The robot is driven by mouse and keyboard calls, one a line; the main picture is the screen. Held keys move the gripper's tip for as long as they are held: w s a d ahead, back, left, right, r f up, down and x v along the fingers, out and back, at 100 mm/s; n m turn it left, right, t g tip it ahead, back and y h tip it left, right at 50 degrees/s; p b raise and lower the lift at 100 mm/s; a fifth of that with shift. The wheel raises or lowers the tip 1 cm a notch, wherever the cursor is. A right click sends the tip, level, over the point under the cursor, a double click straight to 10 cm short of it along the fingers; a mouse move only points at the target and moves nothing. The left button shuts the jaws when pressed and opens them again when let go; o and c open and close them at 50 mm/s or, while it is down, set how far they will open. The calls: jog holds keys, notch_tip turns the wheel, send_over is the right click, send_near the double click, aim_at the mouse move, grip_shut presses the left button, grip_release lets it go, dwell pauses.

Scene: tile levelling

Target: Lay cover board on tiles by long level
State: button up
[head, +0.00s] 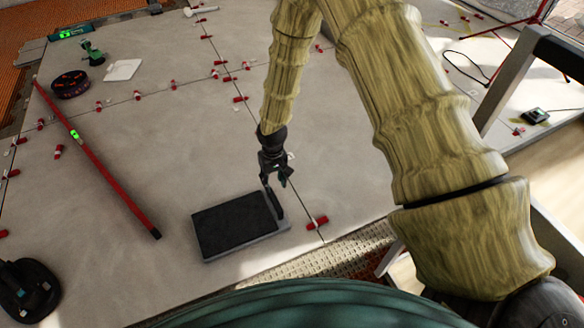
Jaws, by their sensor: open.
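The long level (110,178) is a thin red bar with a bright green vial. It lies slanted across the grey tiles (140,220) at the left. A dark rectangular board (235,226) with a lighter grey edge lies flat on the tiles at lower centre, right of the level and apart from it. I cannot tell for sure that it is the cover board. My gripper (276,184) points down at the board's upper right corner, with its fingers apart. One dark finger-like part reaches down by the board's right edge; whether it touches is unclear.
Red levelling clips (317,222) stand along the tile joints. A black round tool (27,290) is at lower left. Tile between level and board is clear.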

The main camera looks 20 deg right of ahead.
jog(key=s+a+f+y, duration=0.1)
jog(key=s+f, duration=0.3)
jog(key=s, duration=0.6)
jog(key=s+f, duration=0.4)
jog(key=s, duration=0.5)
jog(key=s+d+h, duration=0.1)
jog(key=s+d, duration=0.3)
jog(key=s, duration=1.3)
jog(key=shift+s+r+m, duration=0.2)
jog(key=shift+s+m, duration=0.05)
jog(key=shift+m, duration=0.15)
notch_tip(320, 180, up, 42)
jog(key=p, duration=4.1)
jog(key=shift+f, duration=0.2)
